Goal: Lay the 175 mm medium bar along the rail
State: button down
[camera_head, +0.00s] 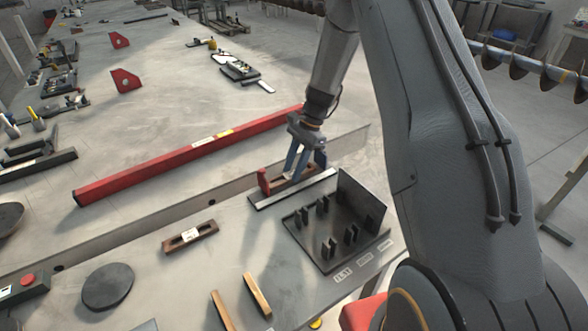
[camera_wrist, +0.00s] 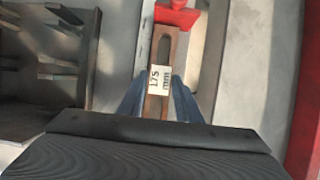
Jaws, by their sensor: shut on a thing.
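The 175 mm bar (camera_wrist: 164,104) is a brown slotted bar with a white label reading 175 mm in the wrist view. My gripper (camera_wrist: 158,92) has its blue fingers shut on either side of it. A red block (camera_head: 264,181) stands at the bar's end, also at the top of the wrist view (camera_wrist: 177,14). A pale strip (camera_head: 293,190) runs alongside. I cannot tell whether the bar touches it.
A dark tray with upright slots (camera_head: 338,222) stands close by on the right. Another brown labelled bar (camera_head: 190,236) lies on the bench. A black disc (camera_head: 107,286) and wooden pieces (camera_head: 257,295) lie nearer. A long red beam (camera_head: 190,157) lies beyond.

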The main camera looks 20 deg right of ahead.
jog(key=shift+f, duration=0.55)
jog(key=shift+f, duration=0.2)
jog(key=c, duration=1.3)
grip_release()
jog(key=shift+s, duration=0.1)
jog(key=shift+r, duration=0.1)
jog(key=b+v, duration=0.3)
jog(key=v, duration=0.8)
jog(key=shift+s+a+r+n+t+h, duration=0.6)
jog(key=shift+s+n, duration=1.8)
jog(key=shift+s, duration=2)
jog(key=shift+s+a+r+n+t+h, duration=0.3)
jog(key=shift+s+a+n+h, duration=0.45)
jog(key=shift+s+n, duration=2.7)
jog(key=shift+s+a+r+n+t+h, duration=0.3)
jog(key=shift+s+a+r+n+h, duration=0.7)
jog(key=shift+s, duration=4.4)
